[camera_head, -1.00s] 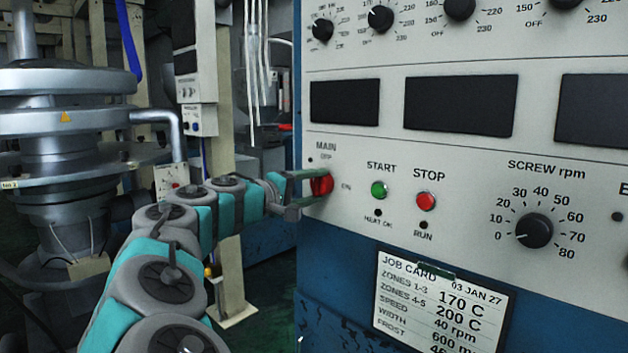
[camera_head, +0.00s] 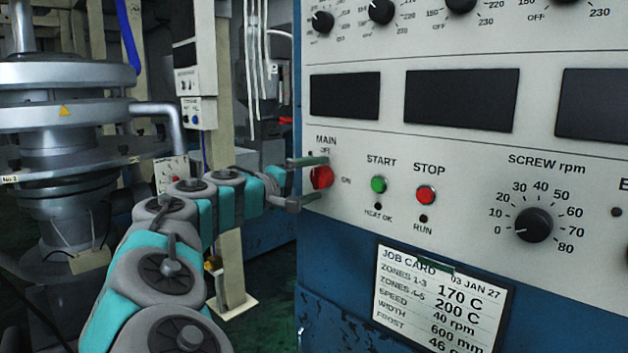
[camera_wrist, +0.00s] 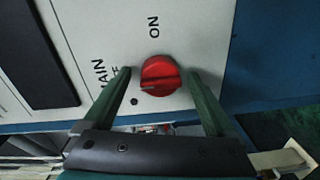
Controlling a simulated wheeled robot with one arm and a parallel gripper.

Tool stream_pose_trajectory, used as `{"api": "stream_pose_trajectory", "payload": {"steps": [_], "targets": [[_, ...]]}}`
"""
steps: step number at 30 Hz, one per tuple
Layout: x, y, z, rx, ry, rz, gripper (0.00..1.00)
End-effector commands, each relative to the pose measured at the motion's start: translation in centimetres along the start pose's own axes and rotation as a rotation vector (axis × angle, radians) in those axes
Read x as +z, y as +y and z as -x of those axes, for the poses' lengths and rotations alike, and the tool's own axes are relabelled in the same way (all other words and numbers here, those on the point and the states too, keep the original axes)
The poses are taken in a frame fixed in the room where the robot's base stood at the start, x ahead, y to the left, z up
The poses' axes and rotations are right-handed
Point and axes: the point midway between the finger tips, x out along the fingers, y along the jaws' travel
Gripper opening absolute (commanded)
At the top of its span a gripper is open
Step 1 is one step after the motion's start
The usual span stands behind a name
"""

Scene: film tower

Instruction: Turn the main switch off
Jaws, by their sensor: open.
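The red main switch knob (camera_head: 321,177) is on the left edge of the grey panel, below the word MAIN. It also shows in the wrist view (camera_wrist: 161,76), with ON printed above it there and MAIN to its left. My gripper (camera_head: 318,181) is open, one finger above the knob and one below. In the wrist view its fingers (camera_wrist: 160,74) stand either side of the knob with gaps.
The green START button (camera_head: 379,184) and red STOP button (camera_head: 426,195) are right of the switch. The SCREW rpm dial (camera_head: 534,225) is further right. A job card (camera_head: 440,300) hangs below. A metal machine column (camera_head: 65,130) stands at the left.

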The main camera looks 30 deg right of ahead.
Motion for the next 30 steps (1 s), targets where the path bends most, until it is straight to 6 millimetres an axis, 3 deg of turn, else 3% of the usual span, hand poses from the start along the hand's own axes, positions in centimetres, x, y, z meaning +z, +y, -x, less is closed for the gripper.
{"api": "stream_pose_trajectory", "payload": {"steps": [5, 18, 30], "targets": [[0.0, -0.1, 0.6, 0.0, 0.001, -0.001, 0.91], [0.0, 0.0, 6.9, 0.0, 0.001, -0.002, 0.91], [0.0, 0.0, 7.8, 0.0, 0.0, 0.0, 0.91]]}}
